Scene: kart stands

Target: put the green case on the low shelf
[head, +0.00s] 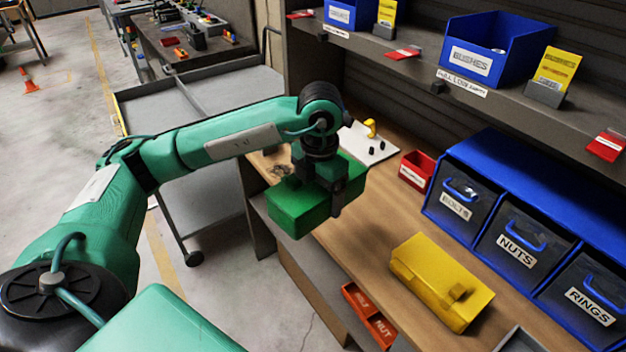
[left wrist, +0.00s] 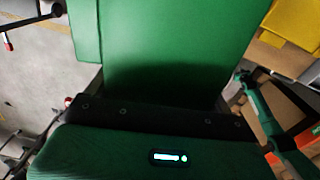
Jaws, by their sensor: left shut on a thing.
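The green case (head: 298,208) is a box held in my left gripper (head: 334,200), above the front edge of the wooden worktop. In the left wrist view the green case (left wrist: 175,45) fills the upper middle, right in front of the gripper (left wrist: 160,100). The left gripper is shut on it; the fingertips are partly hidden. The low shelf (head: 315,262) is the grey board under the worktop, partly hidden by the case and worktop.
A yellow case (head: 441,281) lies on the worktop. Blue-framed drawers (head: 520,235) and a small red bin (head: 416,171) stand at the back. A grey cart (head: 205,110) is to the left.

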